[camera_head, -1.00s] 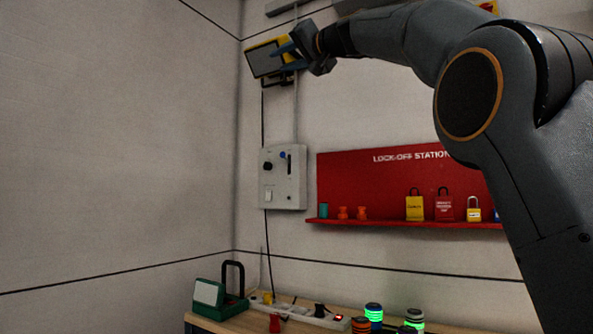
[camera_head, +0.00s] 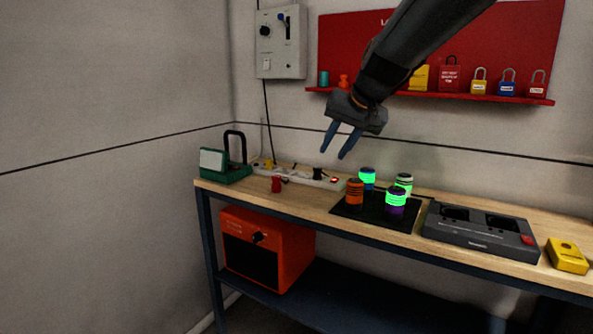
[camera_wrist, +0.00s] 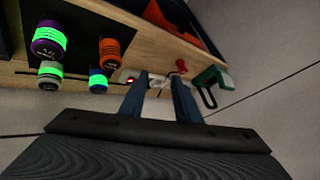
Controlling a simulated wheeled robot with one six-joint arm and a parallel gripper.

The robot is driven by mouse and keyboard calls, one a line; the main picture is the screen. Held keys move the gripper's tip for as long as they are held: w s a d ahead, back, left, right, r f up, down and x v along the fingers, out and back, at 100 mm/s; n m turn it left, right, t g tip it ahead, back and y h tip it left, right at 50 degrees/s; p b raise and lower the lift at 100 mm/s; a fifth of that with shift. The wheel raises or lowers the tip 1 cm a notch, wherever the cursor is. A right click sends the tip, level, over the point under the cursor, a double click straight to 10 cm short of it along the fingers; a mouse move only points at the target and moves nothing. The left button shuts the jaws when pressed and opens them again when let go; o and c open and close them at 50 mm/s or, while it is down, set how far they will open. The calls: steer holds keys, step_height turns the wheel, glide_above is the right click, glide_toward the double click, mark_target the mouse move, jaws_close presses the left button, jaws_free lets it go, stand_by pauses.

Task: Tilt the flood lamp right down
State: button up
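The yellow-framed flood lamp on the wall is outside both current views. My gripper (camera_head: 336,150) is open and empty in the head view, its two blue fingers pointing down over the back of the workbench, below the red board. In the wrist view my gripper (camera_wrist: 161,78) also shows open, its fingers apart with nothing held between them. A green unit with a pale panel and black handle (camera_head: 228,171) stands on the bench's left end. It also shows in the wrist view (camera_wrist: 211,80).
A grey control box (camera_head: 281,42) hangs above the bench (camera_head: 310,207). The red lock-off board (camera_head: 350,45) holds padlocks. A power strip (camera_head: 313,179), a red knob-like piece (camera_head: 276,184), banded cylinders on a black mat (camera_head: 365,214) and a grey charger (camera_head: 478,232) occupy the bench. An orange heater-like box (camera_head: 262,250) sits below.

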steer(key=s+d+f+g+h, duration=0.1)
steer(key=s+d+f+g, duration=0.1)
steer(key=s+f, duration=0.6)
steer(key=s+d+f+n+g+h, duration=0.1)
steer(key=s+d+f, duration=0.3)
steer(key=s+f, duration=0.5)
steer(key=s+d+f+g+h, duration=0.1)
steer(key=s+d+f+g, duration=0.2)
steer(key=s+f, duration=0.6)
steer(key=s, duration=0.7)
steer(key=shift+s+d+f+g, duration=0.15)
steer(key=shift+s+d+g, duration=0.15)
steer(key=shift+g, duration=0.1)
steer(key=shift+o, duration=0.3)
steer(key=shift+w, duration=0.1)
